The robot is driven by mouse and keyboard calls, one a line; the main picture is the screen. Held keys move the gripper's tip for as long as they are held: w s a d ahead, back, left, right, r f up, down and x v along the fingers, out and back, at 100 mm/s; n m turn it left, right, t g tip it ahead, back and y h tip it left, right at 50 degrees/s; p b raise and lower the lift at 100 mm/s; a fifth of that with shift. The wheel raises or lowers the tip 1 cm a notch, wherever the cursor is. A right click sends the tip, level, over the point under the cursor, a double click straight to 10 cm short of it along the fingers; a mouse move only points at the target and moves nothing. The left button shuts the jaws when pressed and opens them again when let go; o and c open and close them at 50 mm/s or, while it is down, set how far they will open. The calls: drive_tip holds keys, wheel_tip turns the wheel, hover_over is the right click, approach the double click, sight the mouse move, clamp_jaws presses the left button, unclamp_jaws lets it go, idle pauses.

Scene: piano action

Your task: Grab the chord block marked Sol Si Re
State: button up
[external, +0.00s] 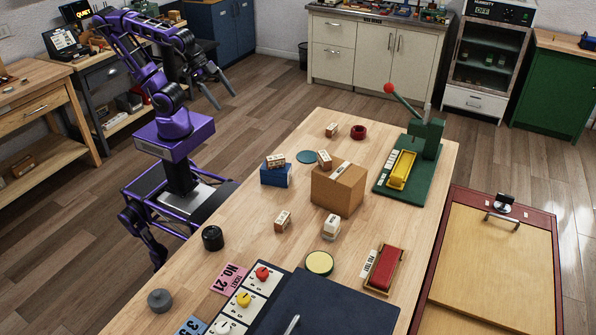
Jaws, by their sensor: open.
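Several small wooden blocks with pale labelled faces are in the external view; the lettering is too small to read, so I cannot tell which is Sol Si Re. One block (331,131) lies on the table at the back, left of a red ring. One block (275,161) lies on a blue box. One block (324,159) lies on a cardboard box. One block (282,221) stands on the bare table in front of the boxes. My gripper (225,99) is open and empty, raised beyond the table's left edge, apart from all the blocks.
The cardboard box (338,191) and blue box (277,177) stand mid-table (215,274). A green lever press (424,138) rises at the back right. A white-topped item (331,226), a black cylinder (212,238) and a red block in a tray (384,267) are nearer.

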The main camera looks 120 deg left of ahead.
drive_tip(key=shift+w+d+t+b, duration=1.7)
drive_tip(key=shift+w+t, duration=1.4)
drive_tip(key=shift+w, duration=9.8)
drive_tip(key=shift+n+h, duration=0.3)
drive_tip(key=shift+n, duration=0.1)
drive_tip(key=s+d+f, duration=0.3)
drive_tip(key=s+f, duration=0.1)
drive_tip(key=f, duration=0.5)
drive_tip(key=s+d+f+p, duration=0.1)
drive_tip(key=s+d+f, duration=0.2)
drive_tip(key=f, duration=0.6)
drive_tip(key=s+d+f, duration=0.4)
drive_tip(key=s+f, duration=0.1)
drive_tip(key=f, duration=0.4)
drive_tip(key=shift+f, duration=0.1)
drive_tip(key=b+x, duration=0.1)
drive_tip(key=b, duration=0.4)
drive_tip(key=shift+w+a+f, duration=0.1)
drive_tip(key=shift+w+f, duration=0.05)
drive_tip(key=shift+w, duration=0.2)
approach(281, 217)
drive_tip(key=x, duration=0.4)
drive_tip(key=shift+w+a+f+b, duration=0.15)
drive_tip(key=shift+w+f+b, duration=0.1)
drive_tip(key=shift+w+b, duration=0.05)
drive_tip(key=shift+x, duration=2.65)
drive_tip(key=c, duration=1.1)
